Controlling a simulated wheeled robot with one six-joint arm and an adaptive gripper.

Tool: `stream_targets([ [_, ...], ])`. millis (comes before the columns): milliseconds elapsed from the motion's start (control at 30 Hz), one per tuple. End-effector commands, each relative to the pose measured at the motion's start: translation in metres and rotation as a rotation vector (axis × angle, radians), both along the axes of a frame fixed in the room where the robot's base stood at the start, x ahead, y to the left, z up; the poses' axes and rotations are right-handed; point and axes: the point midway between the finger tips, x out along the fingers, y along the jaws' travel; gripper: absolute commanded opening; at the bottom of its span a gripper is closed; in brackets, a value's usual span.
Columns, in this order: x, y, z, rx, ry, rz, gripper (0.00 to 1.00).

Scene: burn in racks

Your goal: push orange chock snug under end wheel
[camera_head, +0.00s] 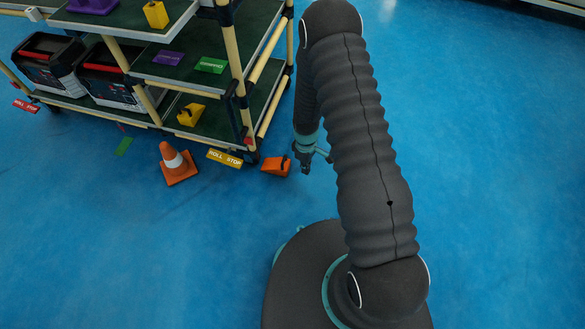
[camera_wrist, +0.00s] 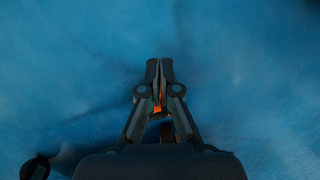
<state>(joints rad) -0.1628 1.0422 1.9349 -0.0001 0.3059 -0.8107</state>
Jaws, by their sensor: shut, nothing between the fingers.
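The orange chock (camera_head: 276,165) sits on the blue floor at the near right corner of the rack, in the head view. The end wheel (camera_head: 251,157) is a small dark shape under the corner post, just left of the chock; whether they touch is too small to tell. My gripper (camera_head: 304,167) is low, right of the chock and close to it. In the wrist view my gripper (camera_wrist: 160,68) is shut with its fingertips together. A bit of orange (camera_wrist: 157,95) shows through the gap between its finger links; the rest of the chock is hidden.
The rack (camera_head: 233,80) holds black cases, a yellow block (camera_head: 191,114) and coloured labels. An orange and white cone (camera_head: 176,163) stands left of the yellow ROLL STOP label (camera_head: 225,158). A dark round thing (camera_wrist: 35,168) shows lower left in the wrist view. Floor to the right is clear.

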Motion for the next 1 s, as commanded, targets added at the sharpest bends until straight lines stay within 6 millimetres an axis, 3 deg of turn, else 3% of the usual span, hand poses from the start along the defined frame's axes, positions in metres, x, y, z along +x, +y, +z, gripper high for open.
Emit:
stream_targets([
  [33, 0.017, 0.003, 0.003, 0.013, -0.046, 0.047, 0.0],
  [133, 0.033, 0.005, 0.003, 0.029, -0.101, 0.137, 0.0],
  [467, 0.041, 0.006, -0.006, 0.041, -0.136, 0.26, 0.0],
  [1000, 0.039, 0.006, -0.1, 0.041, -0.134, 0.257, 0.0],
])
